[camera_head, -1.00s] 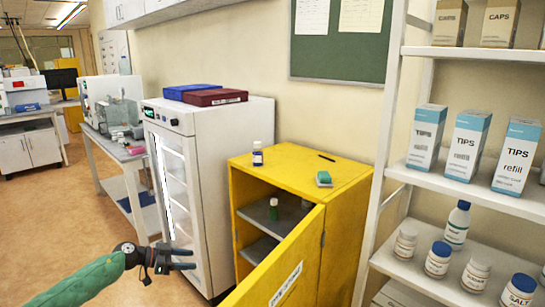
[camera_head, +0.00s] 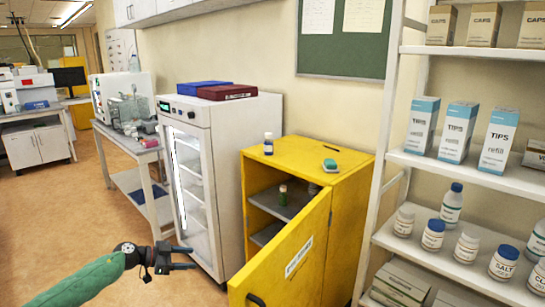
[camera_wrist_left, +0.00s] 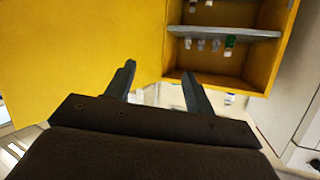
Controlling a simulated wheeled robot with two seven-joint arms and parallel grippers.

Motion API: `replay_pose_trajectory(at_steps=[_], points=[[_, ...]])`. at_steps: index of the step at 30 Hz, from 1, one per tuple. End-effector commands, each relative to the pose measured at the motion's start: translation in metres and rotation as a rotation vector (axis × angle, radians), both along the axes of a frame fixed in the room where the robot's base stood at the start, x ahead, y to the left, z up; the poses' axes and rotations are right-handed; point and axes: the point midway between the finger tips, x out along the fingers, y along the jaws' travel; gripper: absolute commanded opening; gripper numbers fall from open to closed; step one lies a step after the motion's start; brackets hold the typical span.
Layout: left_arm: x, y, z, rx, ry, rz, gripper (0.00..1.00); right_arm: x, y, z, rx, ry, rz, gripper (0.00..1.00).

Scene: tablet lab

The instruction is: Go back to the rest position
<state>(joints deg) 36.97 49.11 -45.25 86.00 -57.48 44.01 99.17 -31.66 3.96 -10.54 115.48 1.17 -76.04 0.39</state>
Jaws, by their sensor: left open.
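My left gripper (camera_head: 184,257) is at the lower left of the head view, on the green-sleeved arm. Its two dark fingers are apart with nothing between them. In the left wrist view the same fingers (camera_wrist_left: 158,90) stand apart and empty. The yellow cabinet (camera_head: 345,215) is to the right of the gripper, with its door (camera_head: 290,255) standing open. The gripper is clear of the door in the head view. My right gripper does not show.
A white glass-front fridge (camera_head: 245,160) stands left of the cabinet. White shelves (camera_head: 450,170) stand at right. Floor (camera_head: 75,220) at left is free.

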Motion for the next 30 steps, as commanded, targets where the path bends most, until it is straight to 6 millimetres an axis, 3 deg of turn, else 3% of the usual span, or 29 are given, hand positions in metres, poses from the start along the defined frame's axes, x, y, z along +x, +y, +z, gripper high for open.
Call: replay_pose_trajectory(at_steps=[8,14,22,27,30], points=[[0.023,0.009,0.01,0.056,-0.218,0.065,0.54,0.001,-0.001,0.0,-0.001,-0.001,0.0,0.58],[0.051,0.023,0.029,0.112,-0.438,0.189,0.54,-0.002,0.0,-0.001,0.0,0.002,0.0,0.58],[0.089,0.057,0.09,0.261,-0.762,0.51,0.54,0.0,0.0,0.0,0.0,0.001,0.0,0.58],[0.103,0.075,0.137,0.368,-0.858,0.742,0.54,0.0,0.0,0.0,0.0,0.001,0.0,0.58],[0.104,0.08,0.153,0.433,-0.856,0.871,0.54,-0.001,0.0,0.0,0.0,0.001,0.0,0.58]])
